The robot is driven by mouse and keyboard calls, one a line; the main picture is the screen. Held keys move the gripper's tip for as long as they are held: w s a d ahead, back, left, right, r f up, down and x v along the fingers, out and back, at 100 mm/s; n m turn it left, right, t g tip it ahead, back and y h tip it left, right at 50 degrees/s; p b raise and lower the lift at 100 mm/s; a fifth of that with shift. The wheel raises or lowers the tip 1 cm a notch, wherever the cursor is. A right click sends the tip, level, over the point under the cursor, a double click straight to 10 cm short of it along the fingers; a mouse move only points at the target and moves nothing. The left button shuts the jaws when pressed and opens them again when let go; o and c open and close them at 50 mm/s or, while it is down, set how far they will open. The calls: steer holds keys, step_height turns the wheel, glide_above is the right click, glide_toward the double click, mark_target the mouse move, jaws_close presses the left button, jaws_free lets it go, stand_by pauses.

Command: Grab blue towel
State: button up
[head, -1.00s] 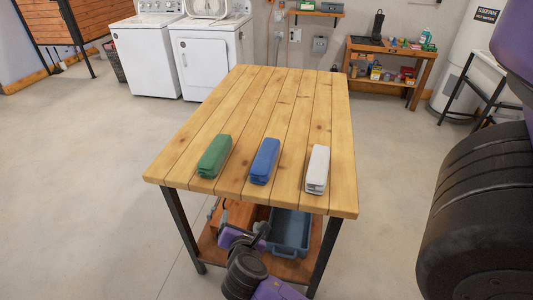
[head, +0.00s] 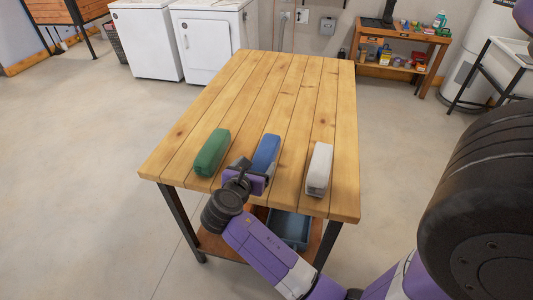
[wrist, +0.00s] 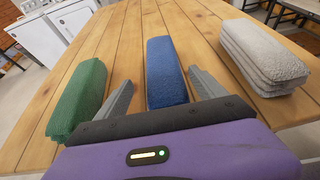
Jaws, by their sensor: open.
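The blue towel (head: 266,153) lies folded long and narrow near the front edge of the wooden table (head: 285,85), between a green towel and a white one. My gripper (head: 252,171) is at the near end of the blue towel. In the wrist view, the blue towel (wrist: 165,72) runs away from me between the two grey fingers of my gripper (wrist: 160,92). The fingers are spread, one on each side of its near end, with gaps showing.
The green towel (head: 212,152) lies close on the left and the white towel (head: 319,169) on the right. The table's far half is clear. A blue bin (head: 289,229) sits on the lower shelf. White appliances (head: 205,45) and a workbench (head: 400,45) stand behind.

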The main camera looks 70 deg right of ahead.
mark_target(262, 159)
steer(key=x, duration=0.7)
steer(key=shift+s+d+p, duration=0.2)
steer(key=shift+p, duration=0.2)
steer(key=c, duration=1.6)
